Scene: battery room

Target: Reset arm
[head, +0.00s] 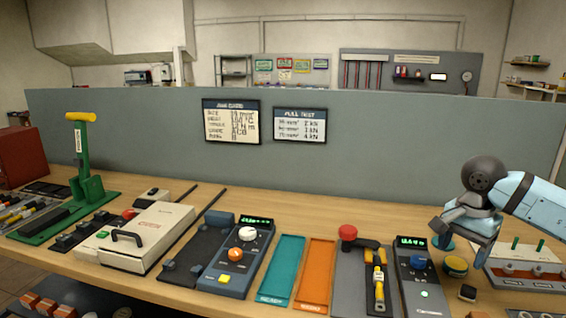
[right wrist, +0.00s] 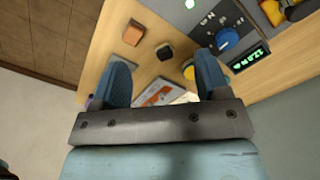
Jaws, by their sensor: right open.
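My right gripper (head: 466,235) hangs over the right part of the workbench, between the dark tester with a green display (head: 418,284) and the grey tray (head: 520,272). In the right wrist view its two blue fingers (right wrist: 163,82) stand apart, with nothing held between them. Below and past the fingers lie the bench top, a yellow knob (right wrist: 188,71) and a small dark block (right wrist: 164,51). My left gripper does not show.
The bench holds a green lever press (head: 84,170), a cream box with a handle (head: 140,238), a blue unit with knobs (head: 228,265), a teal tray (head: 282,268) and an orange tray (head: 316,270). A grey partition (head: 380,140) stands behind.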

